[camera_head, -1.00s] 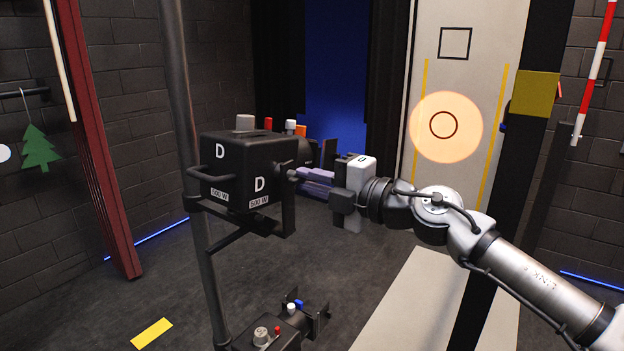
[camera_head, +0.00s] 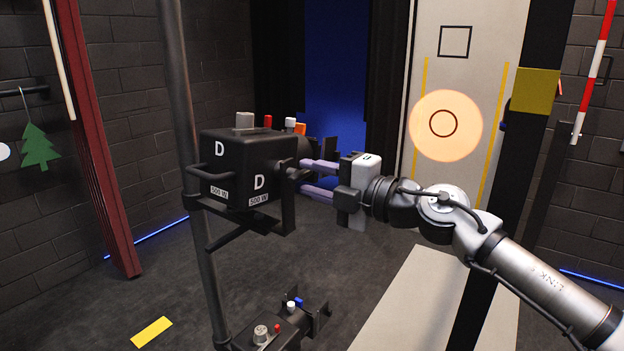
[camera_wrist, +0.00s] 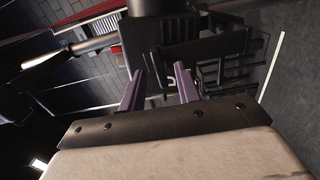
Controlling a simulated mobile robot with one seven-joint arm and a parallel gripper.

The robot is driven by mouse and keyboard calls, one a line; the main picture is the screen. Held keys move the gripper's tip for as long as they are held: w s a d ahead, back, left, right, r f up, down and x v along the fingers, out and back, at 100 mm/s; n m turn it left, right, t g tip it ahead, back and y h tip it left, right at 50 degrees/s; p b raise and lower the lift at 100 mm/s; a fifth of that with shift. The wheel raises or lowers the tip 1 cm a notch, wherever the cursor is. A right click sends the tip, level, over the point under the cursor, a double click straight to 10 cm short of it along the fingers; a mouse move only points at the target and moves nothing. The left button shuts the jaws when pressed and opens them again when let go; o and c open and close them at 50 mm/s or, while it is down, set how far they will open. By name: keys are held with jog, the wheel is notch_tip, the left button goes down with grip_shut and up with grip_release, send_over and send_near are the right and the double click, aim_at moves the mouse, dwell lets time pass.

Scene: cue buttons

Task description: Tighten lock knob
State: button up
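A black lamp housing (camera_head: 240,165) marked D and 500 W hangs in a black yoke (camera_head: 288,208) on an upright pole (camera_head: 178,85). My gripper (camera_head: 304,175) is at the right side of the lamp, its two purple fingers apart, one above the other, pointing at the yoke's side. I cannot make out the lock knob clearly; the yoke side near the fingertips is dark and partly covered. In the wrist view, my gripper (camera_wrist: 160,70) shows its fingers spread, with dark lamp parts beyond them. I see nothing clamped between them.
A second fixture (camera_head: 285,325) with a grey knob and red and blue parts sits lower on the pole. A handle bar (camera_head: 235,232) sticks out below the lamp. A black post (camera_head: 512,150) stands behind my arm.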

jog(key=b+v, duration=0.2)
jog(key=v, duration=1.1)
jog(key=shift+s, duration=0.1)
